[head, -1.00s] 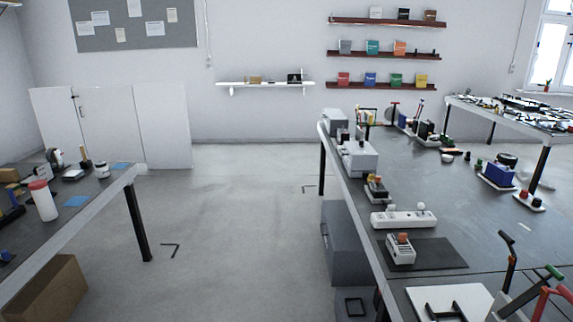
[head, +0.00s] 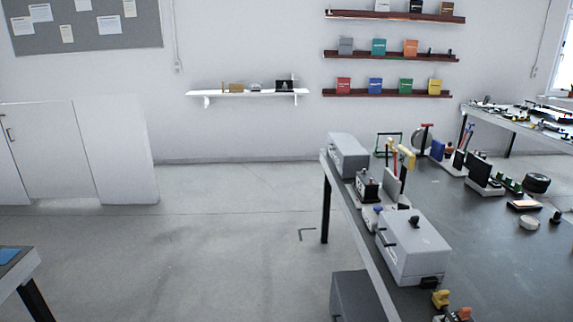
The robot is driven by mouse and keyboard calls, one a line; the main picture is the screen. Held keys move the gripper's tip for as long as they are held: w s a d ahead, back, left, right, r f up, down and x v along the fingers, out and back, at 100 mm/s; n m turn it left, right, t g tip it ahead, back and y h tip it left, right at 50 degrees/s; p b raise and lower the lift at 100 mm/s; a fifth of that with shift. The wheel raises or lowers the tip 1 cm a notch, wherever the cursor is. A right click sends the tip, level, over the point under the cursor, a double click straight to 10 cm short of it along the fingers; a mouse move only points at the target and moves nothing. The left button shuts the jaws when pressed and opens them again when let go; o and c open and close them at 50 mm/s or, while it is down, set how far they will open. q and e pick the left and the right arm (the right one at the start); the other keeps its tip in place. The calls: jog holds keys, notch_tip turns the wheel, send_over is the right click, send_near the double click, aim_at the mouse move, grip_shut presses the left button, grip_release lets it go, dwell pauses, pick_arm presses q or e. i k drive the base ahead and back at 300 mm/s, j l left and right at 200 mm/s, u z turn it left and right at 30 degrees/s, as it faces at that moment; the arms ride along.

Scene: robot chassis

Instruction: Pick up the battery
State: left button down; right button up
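I cannot pick out the battery with certainty in the head view. Many small items stand on the dark workbench (head: 455,240) at the right, too small to identify surely. Among them are a small black and grey device (head: 367,187) and a black block (head: 478,168) on a light base. Neither of my grippers shows in the head view.
A grey box (head: 415,248) and another grey case (head: 347,155) stand along the workbench's left edge. A white wall shelf (head: 248,92) holds small items. A white cabinet (head: 60,155) stands at left, a table corner (head: 18,270) below it.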

aim_at(367, 186)
jog(key=i, duration=1.1)
jog(key=i+j+z, duration=0.15)
jog(key=i, duration=0.95)
jog(key=i+j+z, duration=0.1)
jog(key=i+z, duration=0.3)
jog(key=i+j+z, duration=0.25)
jog(key=i+z, duration=0.2)
jog(key=i+j+z, duration=0.55)
jog(key=j+z, duration=0.3)
jog(key=l, duration=0.15)
